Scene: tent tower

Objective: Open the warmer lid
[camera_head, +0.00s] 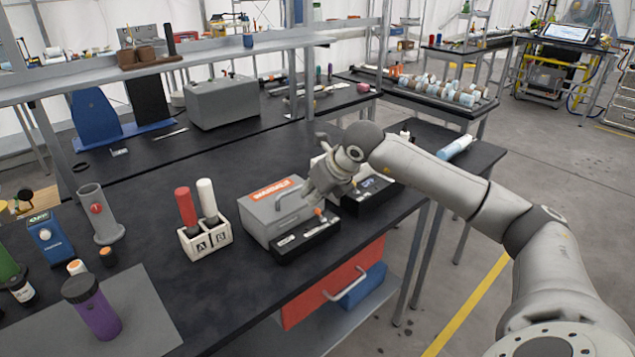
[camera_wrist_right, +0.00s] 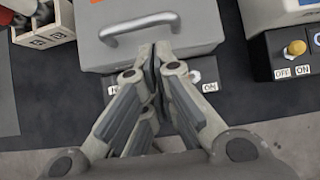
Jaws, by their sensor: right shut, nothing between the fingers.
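The warmer (camera_head: 262,222) is a grey box with an orange label on top, standing on the black bench. Its lid (camera_wrist_right: 200,28) looks closed. A metal bar handle (camera_wrist_right: 140,27) is on the lid and also shows in the head view (camera_head: 290,193). My right gripper (camera_head: 309,188) is at the warmer's front right. In the right wrist view its fingertips (camera_wrist_right: 161,46) are shut and empty, just in front of the handle. I cannot tell whether they touch the lid. The fingers partly hide the black switch panel (camera_head: 305,238) at the warmer's front. My left gripper is not in view.
A white rack (camera_head: 205,240) with red and white bottles stands left of the warmer. A second device with a black switch panel (camera_head: 372,196) stands close on the right. A purple bottle (camera_head: 92,308) stands at the near left. Bare bench lies in front of the rack.

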